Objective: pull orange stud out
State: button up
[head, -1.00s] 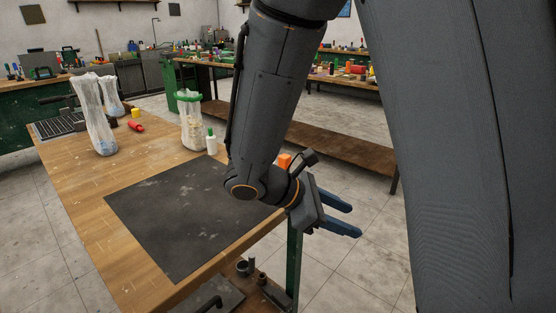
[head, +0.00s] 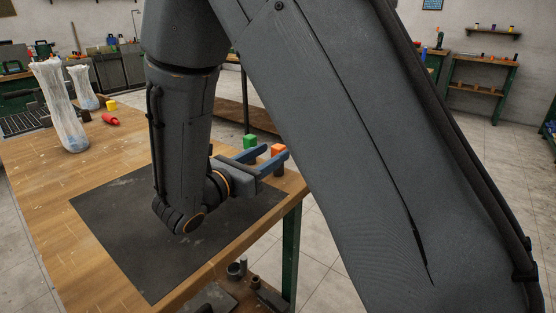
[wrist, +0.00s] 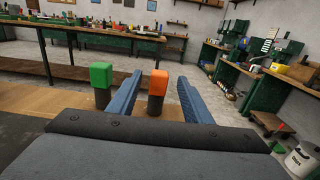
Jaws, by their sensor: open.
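The orange stud (wrist: 158,82) has a bright block-like top on a dark cylindrical base (wrist: 155,106), upright near the table's edge. In the wrist view it stands between the two blue fingers of my open gripper (wrist: 157,92), with a gap on both sides. In the head view the orange top (head: 278,150) shows just past the fingertips (head: 277,155), partly covered by a finger. A green stud (wrist: 101,75) stands to the left of the orange one, outside the left finger; it also shows in the head view (head: 250,142).
A dark mat (head: 110,235) lies on the wooden table (head: 40,165). Plastic-wrapped bottles (head: 62,115), a red piece (head: 111,120) and a yellow piece (head: 111,105) stand at the far left. My arm hides part of the table. Open floor lies beyond the right edge.

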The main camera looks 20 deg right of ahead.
jog(key=shift+w+d+f+b, duration=0.1)
jog(key=shift+w+f+b, duration=0.15)
jog(key=shift+f+b, duration=0.4)
jog(key=shift+p+x, duration=0.35)
jog(key=shift+x, duration=3.5)
jog(key=shift+s, duration=0.1)
jog(key=c, duration=1.1)
jog(key=shift+r+p, duration=0.3)
jog(key=shift+r, duration=4.7)
jog(key=shift+c, duration=0.2)
